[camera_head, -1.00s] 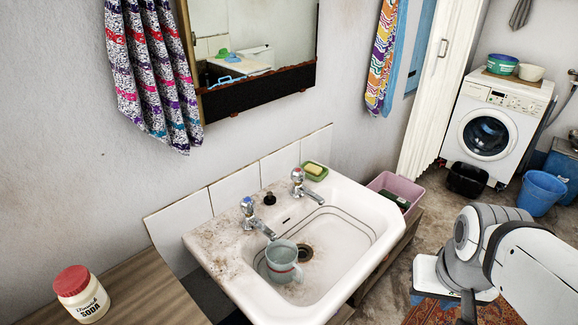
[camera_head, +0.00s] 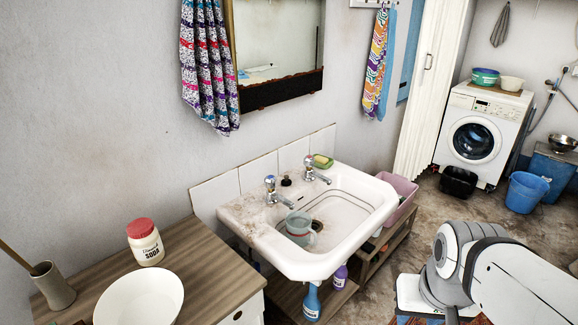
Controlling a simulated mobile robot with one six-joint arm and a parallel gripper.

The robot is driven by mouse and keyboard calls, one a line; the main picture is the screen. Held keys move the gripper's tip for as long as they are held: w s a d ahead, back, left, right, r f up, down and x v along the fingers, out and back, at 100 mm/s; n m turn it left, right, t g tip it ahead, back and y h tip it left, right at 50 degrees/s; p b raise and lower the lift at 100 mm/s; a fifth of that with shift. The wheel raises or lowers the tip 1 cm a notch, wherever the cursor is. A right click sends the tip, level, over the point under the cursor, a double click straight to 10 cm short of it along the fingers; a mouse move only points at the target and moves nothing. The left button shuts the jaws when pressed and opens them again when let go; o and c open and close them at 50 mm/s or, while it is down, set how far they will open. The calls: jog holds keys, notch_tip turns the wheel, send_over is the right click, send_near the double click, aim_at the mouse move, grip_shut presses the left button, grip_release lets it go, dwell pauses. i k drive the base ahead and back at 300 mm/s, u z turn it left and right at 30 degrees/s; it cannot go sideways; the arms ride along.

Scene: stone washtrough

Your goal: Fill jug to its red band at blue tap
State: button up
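A pale blue-green jug (camera_head: 298,229) with a reddish band low on its side stands in the white sink basin (camera_head: 350,238), its handle towards the right. The chrome tap with the blue cap (camera_head: 270,190) is on the left of the sink's back ledge. Its spout ends just above the jug's rim. I cannot make out a water stream or the level inside the jug. A second chrome tap (camera_head: 312,170), with a reddish cap, is to its right. My arm is at the lower right, away from the sink; no gripper fingers can be made out.
A wooden counter (camera_head: 210,272) with a soda jar (camera_head: 145,243) and a white bowl (camera_head: 139,298) is left of the sink. Spray bottles (camera_head: 312,302) stand below. Some floor to the right is open.

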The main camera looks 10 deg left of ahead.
aim_at(270, 181)
jog(key=u, duration=0.15)
jog(key=i, duration=1)
jog(key=u, duration=0.1)
